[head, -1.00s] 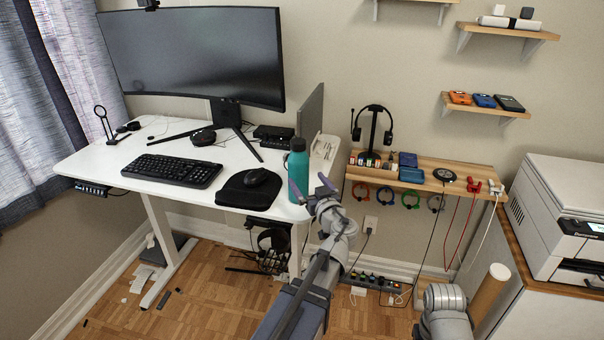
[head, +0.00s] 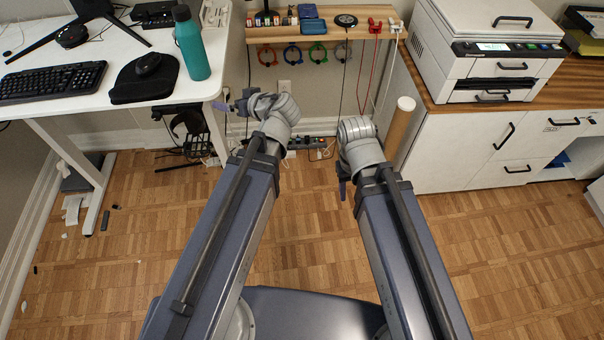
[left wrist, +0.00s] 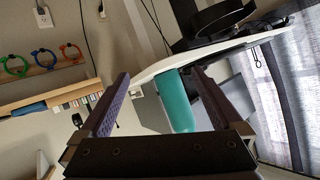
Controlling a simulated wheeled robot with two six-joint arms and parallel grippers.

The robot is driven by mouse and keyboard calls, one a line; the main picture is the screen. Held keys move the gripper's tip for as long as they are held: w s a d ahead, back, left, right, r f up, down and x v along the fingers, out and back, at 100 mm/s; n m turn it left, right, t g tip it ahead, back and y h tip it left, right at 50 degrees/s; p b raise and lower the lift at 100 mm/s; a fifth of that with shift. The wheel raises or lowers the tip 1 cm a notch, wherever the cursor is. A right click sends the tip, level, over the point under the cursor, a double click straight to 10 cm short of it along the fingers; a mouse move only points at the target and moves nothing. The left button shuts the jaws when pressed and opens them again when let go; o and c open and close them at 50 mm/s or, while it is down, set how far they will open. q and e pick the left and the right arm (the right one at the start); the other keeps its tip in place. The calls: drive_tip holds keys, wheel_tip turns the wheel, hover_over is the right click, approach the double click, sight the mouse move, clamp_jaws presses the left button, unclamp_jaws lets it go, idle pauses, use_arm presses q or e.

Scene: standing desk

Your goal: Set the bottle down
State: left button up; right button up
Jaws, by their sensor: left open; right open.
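The teal bottle (head: 192,48) with a dark cap stands upright on the white desk (head: 120,118), near its right edge. My left gripper (head: 236,106) is open and empty, apart from the bottle and just off the desk's front right corner. In the left wrist view the bottle (left wrist: 175,100) shows beyond the two open fingers (left wrist: 161,76), partly hidden by the gripper. My right gripper (head: 342,186) hangs low over the floor, right of the desk, with nothing seen in it.
A black mouse (head: 148,64) on its pad and a keyboard (head: 52,82) lie left of the bottle. A wooden shelf (head: 370,28) with small items and cable hooks is on the wall. A printer (head: 490,50) stands on a cabinet at right.

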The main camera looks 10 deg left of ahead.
use_arm(q)
drive_tip(key=s+d+f+m+g+h, duration=0.3)
drive_tip(key=s+d, duration=0.5)
drive_tip(key=d, duration=0.3)
drive_tip(key=s+d+f+m+g+h, duration=0.4)
drive_tip(key=s+d+f+m+h, duration=0.2)
drive_tip(key=d, duration=0.5)
wheel_tip(320, 180, down, 3)
drive_tip(key=shift+s+f+m, duration=0.1)
drive_tip(key=shift+s+m, duration=0.75)
drive_tip(key=shift+m, duration=0.25)
drive_tip(key=shift+a, duration=0.15)
